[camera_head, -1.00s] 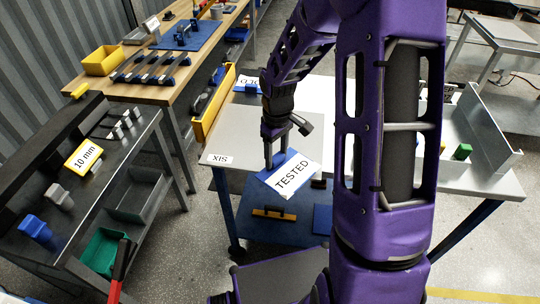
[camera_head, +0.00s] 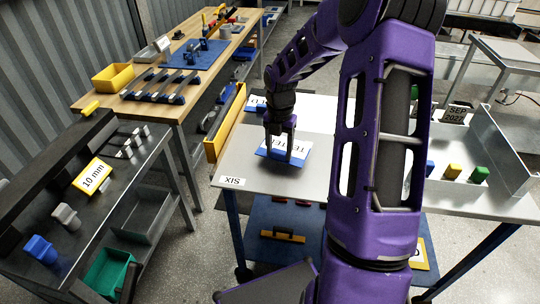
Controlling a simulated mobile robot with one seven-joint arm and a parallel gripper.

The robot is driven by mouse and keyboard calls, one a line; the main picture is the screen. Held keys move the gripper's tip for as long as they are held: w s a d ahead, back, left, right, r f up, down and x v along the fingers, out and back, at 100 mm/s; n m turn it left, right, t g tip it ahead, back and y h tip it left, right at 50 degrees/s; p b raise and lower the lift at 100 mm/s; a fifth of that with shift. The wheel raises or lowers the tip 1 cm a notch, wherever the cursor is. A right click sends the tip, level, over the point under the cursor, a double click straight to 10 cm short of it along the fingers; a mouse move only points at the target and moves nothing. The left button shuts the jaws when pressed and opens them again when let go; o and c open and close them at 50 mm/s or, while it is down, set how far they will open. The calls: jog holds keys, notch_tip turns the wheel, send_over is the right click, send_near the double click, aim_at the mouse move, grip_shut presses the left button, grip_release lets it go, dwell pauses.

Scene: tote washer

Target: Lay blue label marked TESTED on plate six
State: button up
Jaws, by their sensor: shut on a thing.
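The label marked TESTED (camera_head: 300,147) is a white card with a blue edge, seen in the head view. My gripper (camera_head: 281,150) is shut on it at its near left part, and its fingers hide some of the lettering. The label is over the grey plate marked SIX (camera_head: 262,181), whose white SIX tag (camera_head: 233,181) sits at the near left corner. I cannot tell whether the label touches the plate or is slightly above it.
Another white and blue label (camera_head: 256,103) lies farther back, partly hidden by my arm. Yellow and green blocks (camera_head: 479,174) stand at the table's right by a grey upright panel (camera_head: 500,140). A wooden bench (camera_head: 190,75) stands left. My arm hides the table's middle.

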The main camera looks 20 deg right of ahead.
jog(key=shift+w+d+r+n, duration=0.1)
jog(key=shift+w+n, duration=0.15)
jog(key=shift+n, duration=0.4)
jog(key=shift+w+d+r+n, duration=0.1)
jog(key=shift+w+n, duration=0.15)
jog(key=shift+n, duration=0.4)
jog(key=shift+f, duration=0.15)
jog(key=shift+a+f+b, duration=0.1)
jog(key=shift+f+b, duration=0.35)
jog(key=shift+f, duration=1.05)
jog(key=shift+f, duration=0.45)
jog(key=o, duration=1.5)
jog(key=shift+r+p, duration=0.5)
jog(key=shift+r, duration=3.05)
